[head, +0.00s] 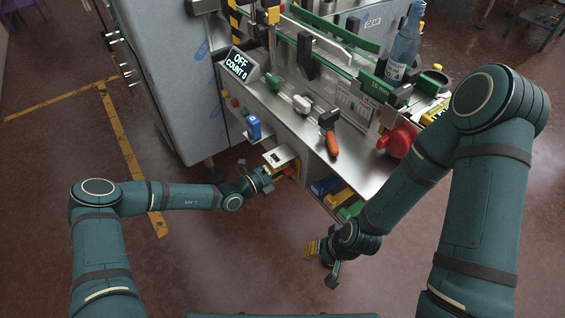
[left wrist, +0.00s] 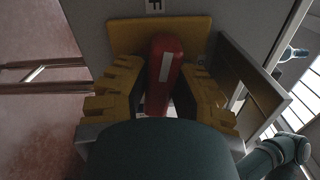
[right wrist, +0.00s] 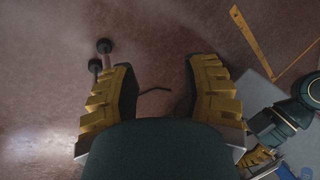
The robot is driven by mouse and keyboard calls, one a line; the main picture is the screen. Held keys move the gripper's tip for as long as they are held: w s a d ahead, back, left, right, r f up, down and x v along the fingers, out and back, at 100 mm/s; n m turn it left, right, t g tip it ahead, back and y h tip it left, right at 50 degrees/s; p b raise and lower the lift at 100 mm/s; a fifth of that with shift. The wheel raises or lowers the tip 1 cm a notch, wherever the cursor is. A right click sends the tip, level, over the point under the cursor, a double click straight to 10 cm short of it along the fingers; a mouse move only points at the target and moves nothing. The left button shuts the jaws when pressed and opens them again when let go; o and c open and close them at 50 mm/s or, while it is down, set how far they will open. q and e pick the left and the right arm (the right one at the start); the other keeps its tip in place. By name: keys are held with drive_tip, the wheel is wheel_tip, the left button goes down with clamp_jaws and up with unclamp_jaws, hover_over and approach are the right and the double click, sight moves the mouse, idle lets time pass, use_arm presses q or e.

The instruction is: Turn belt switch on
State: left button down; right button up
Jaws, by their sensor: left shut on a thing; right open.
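The belt switch is a red lever (left wrist: 163,72) on a yellow plate (left wrist: 195,32), seen in the left wrist view. A white mark runs along the lever, and a small label ending in F sits above the plate. My left gripper (left wrist: 160,92) is shut on the red lever, one yellow finger on each side. In the head view my left gripper (head: 268,178) is at the machine's front side, with the switch largely hidden. The display (head: 238,65) reads OFF, COUNT 0. My right gripper (head: 320,258) is open and empty over the floor; its fingers also show in the right wrist view (right wrist: 160,88).
A grey cabinet (head: 185,70) stands left. The floor in front is clear.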

use_arm(q)
drive_tip(key=m+p, duration=0.2)
drive_tip(key=shift+d+r+m+p, duration=0.1)
drive_tip(key=shift+r+m+p, duration=0.2)
drive_tip(key=shift+m, duration=0.1)
drive_tip(key=m+p, duration=0.3)
drive_tip(key=m, duration=0.2)
drive_tip(key=shift+f+m+p, duration=0.1)
drive_tip(key=shift+m+p, duration=0.2)
drive_tip(key=shift+p, duration=0.1)
drive_tip(key=m+p, duration=0.1)
drive_tip(key=m, duration=0.1)
drive_tip(key=shift+m, duration=0.3)
drive_tip(key=m+p, duration=0.2)
drive_tip(key=m, duration=0.2)
drive_tip(key=shift+f+m+p, duration=0.1)
drive_tip(key=shift+m+p, duration=0.2)
drive_tip(key=shift+p, duration=0.05)
use_arm(e)
wheel_tip(320, 180, up, 11)
drive_tip(key=w, duration=0.2)
drive_tip(key=shift+d+t, duration=0.25)
drive_tip(key=shift+t, duration=0.05)
drive_tip(key=shift+r, duration=0.15)
use_arm(q)
drive_tip(key=c, duration=0.8)
unclamp_jaws()
drive_tip(key=shift+f, duration=0.1)
use_arm(e)
drive_tip(key=shift+d, duration=0.1)
